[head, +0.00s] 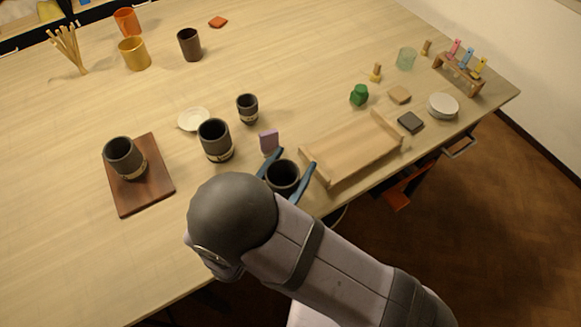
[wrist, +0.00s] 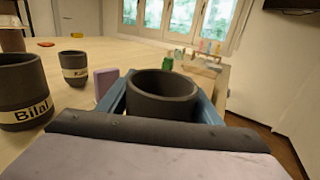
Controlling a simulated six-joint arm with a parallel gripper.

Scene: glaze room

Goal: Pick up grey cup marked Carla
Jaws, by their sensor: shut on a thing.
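My gripper (head: 290,161) has its two blue fingers on either side of a dark grey cup (head: 283,178) and is shut on it, near the table's front edge. The cup is upright; it also shows in the wrist view (wrist: 163,98). Its name label is hidden, so I cannot read whether it says Carla. A large grey cup (head: 215,141) left of my gripper reads "Bilal" in the wrist view (wrist: 22,90). A smaller grey cup (head: 247,109) behind has a label starting "Ka" (wrist: 74,67). Another grey cup (head: 124,158) stands on a brown board (head: 160,188); its label is too small to read.
A mauve block (head: 269,141) stands right beside my gripper. A wooden tray (head: 350,150) lies close on the right. A white dish (head: 193,119) sits behind the Bilal cup. Orange, yellow and brown cups stand at the back.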

